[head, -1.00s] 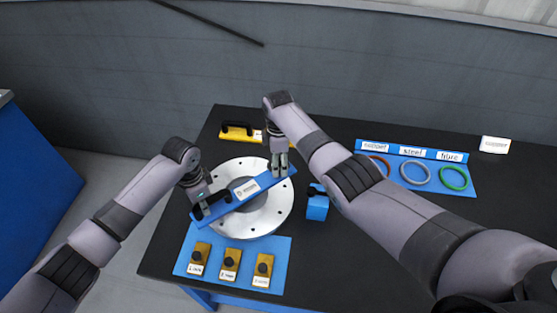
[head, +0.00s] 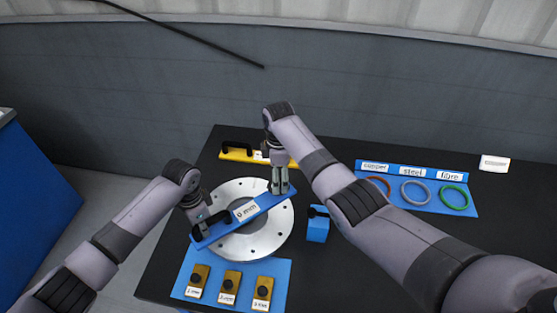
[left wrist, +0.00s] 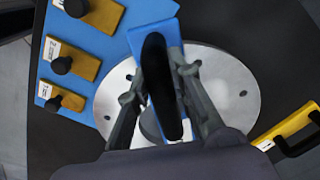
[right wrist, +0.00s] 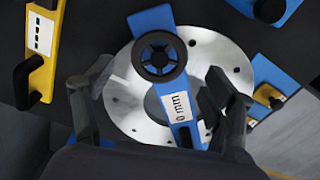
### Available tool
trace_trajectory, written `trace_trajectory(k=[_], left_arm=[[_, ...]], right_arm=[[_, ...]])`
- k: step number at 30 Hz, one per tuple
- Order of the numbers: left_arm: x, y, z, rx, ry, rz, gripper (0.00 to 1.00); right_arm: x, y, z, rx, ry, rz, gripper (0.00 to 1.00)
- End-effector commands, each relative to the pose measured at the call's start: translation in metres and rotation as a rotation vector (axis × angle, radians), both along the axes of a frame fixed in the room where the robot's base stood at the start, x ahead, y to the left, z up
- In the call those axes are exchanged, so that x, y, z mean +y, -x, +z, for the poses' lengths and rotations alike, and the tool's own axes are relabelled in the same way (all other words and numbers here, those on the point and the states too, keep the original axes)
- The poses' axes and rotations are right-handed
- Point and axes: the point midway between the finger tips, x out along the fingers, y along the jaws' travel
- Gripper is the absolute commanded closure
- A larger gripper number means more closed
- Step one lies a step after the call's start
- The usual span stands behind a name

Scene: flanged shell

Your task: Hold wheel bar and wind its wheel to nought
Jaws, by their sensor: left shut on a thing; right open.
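The blue wheel bar (head: 243,213) lies slantwise over a round silver flange (head: 270,233). My left gripper (head: 207,226) is shut on the black handle (left wrist: 154,75) at the bar's left end. The black spoked wheel (right wrist: 159,57) sits at the bar's other end; in the head view my right gripper (head: 280,188) hides it. My right gripper is open, its fingers spread wide, one to each side of the bar, near the wheel. Contact with the wheel does not show.
A yellow bar with a black handle (head: 238,152) lies behind the flange. A blue block (head: 317,230) stands to its right. Yellow blocks with black knobs (head: 230,287) stand on a blue mat in front. Labelled copper, steel and fibre rings (head: 415,192) lie at the right.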

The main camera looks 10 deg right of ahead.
Motion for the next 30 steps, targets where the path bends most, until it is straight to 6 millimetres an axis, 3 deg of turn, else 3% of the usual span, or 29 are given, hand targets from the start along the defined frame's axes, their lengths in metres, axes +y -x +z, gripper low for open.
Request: trace_trajectory(k=[6,12,30], left_arm=[[0.0,0.0,0.0,0.0,0.0,0.0,1.0],[0.0,0.0,0.0,0.0,0.0,0.0,1.0],[0.0,0.0,0.0,0.0,0.0,0.0,1.0]], right_arm=[[0.0,-0.002,0.051,-0.006,-0.001,0.001,0.22],[0.0,-0.001,0.078,-0.002,0.0,0.0,0.22],[0.0,0.0,0.086,0.0,0.0,0.001,0.22]])
